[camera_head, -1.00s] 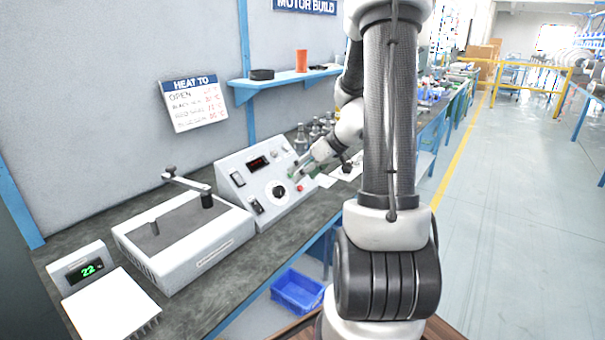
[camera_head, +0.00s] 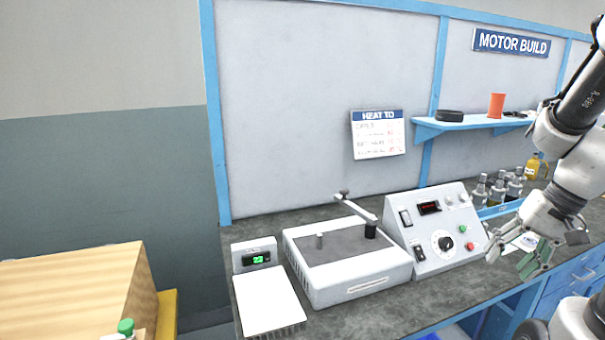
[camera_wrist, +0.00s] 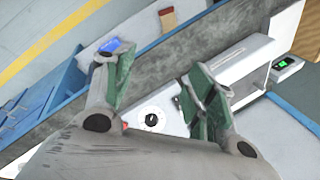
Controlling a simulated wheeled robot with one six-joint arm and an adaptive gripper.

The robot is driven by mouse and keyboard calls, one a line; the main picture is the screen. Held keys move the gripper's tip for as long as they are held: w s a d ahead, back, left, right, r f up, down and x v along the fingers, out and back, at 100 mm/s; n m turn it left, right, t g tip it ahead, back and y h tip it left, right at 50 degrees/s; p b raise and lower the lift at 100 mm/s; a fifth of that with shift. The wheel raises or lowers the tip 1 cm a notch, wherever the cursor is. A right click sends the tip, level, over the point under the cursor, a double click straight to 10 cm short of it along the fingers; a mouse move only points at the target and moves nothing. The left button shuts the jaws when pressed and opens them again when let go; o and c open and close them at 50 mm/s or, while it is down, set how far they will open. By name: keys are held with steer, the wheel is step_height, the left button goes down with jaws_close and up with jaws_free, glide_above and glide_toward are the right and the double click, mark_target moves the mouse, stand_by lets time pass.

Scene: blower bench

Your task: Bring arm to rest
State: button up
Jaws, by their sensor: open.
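My gripper (camera_head: 534,259) is at the right of the head view, in front of the control box's right end and over the bench's front part. Its green-padded fingers are apart, with nothing between them. In the wrist view the two fingers (camera_wrist: 160,92) stand wide apart, with the bench top and control box behind them. My arm comes in from the right edge of the head view, bent downward to the gripper.
The grey control box (camera_head: 436,229) with knob and display stands left of my gripper. Left of it are a white heater unit (camera_head: 350,286) and a small display unit reading 23 (camera_head: 254,257). Bottles (camera_head: 498,190) stand behind the gripper. A wooden box (camera_head: 70,295) is at far left.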

steer(key=s+a+r+n+t+h, duration=0.2)
steer(key=s+a+r+n+h, duration=0.1)
steer(key=s+r, duration=0.4)
step_height(320, 180, up, 4)
steer(key=shift+s+a+f+n+t, duration=0.1)
steer(key=shift+s+a+n+t, duration=0.15)
steer(key=shift+a+n, duration=0.8)
steer(key=shift+a, duration=0.1)
